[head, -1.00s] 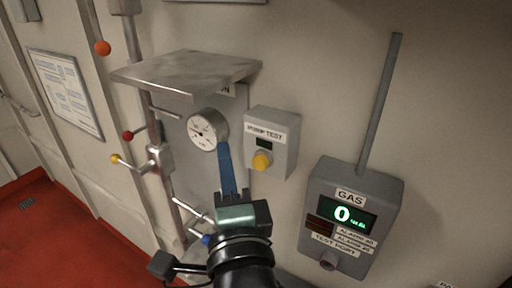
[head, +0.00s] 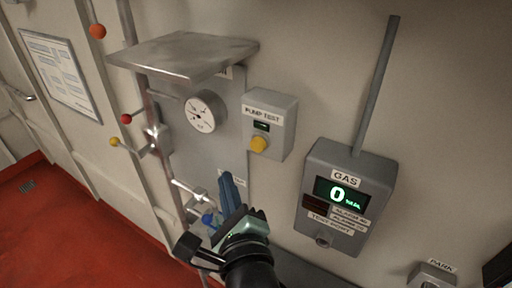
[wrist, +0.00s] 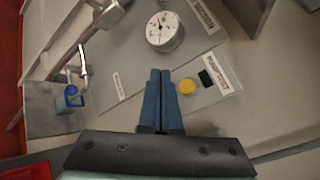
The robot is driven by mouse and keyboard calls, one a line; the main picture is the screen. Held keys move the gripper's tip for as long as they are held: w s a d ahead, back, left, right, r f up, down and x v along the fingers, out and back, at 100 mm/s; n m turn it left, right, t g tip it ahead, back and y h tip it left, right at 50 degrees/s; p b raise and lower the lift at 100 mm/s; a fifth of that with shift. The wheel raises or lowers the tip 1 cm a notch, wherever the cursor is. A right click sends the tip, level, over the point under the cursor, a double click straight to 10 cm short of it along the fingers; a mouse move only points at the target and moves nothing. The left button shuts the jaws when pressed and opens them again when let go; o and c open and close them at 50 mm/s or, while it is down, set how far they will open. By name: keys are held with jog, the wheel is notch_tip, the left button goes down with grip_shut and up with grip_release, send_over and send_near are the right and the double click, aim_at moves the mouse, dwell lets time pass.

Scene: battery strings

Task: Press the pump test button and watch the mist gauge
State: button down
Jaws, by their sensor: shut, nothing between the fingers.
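The pump test box (head: 281,117) is a grey box on the wall with a label, a small dark display and a yellow button (head: 259,144). The button also shows in the wrist view (wrist: 187,86), just right of my fingertips. The mist gauge (head: 205,111) is a round white dial left of the box; it also shows in the wrist view (wrist: 164,30). Its needle is too small to read exactly. My gripper (head: 227,177) has blue fingers, shut and empty, below and left of the button and apart from it in the head view.
A metal shelf (head: 184,54) juts out above the gauge. A gas detector (head: 343,197) reading 0 hangs at right. Pipes with orange, red and yellow knobs run at left. A blue-handled valve (head: 208,220) sits left of my gripper.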

aim_at(253, 147)
jog(key=w+d+b, duration=0.1)
jog(key=w+d, duration=0.3)
jog(key=w, duration=0.2)
jog(key=shift+d, duration=0.15)
jog(key=shift+d, duration=0.1)
dwell(1.9)
jog(key=shift+w+d, duration=0.15)
jog(key=shift+w, duration=0.15)
jog(key=shift+w+d, duration=0.5)
jog(key=shift+w, duration=0.05)
dwell(1.0)
dwell(0.3)
jog(key=shift+s+a+p, duration=0.6)
jog(key=shift+s+a, duration=0.1)
jog(key=shift+s, duration=0.2)
jog(key=shift+s+a+p, duration=0.7)
jog(key=shift+s+a, duration=0.05)
jog(key=shift+s, duration=0.25)
jog(key=shift+s+a+p, duration=0.65)
jog(key=shift+s+a, duration=0.1)
jog(key=shift+s, duration=0.25)
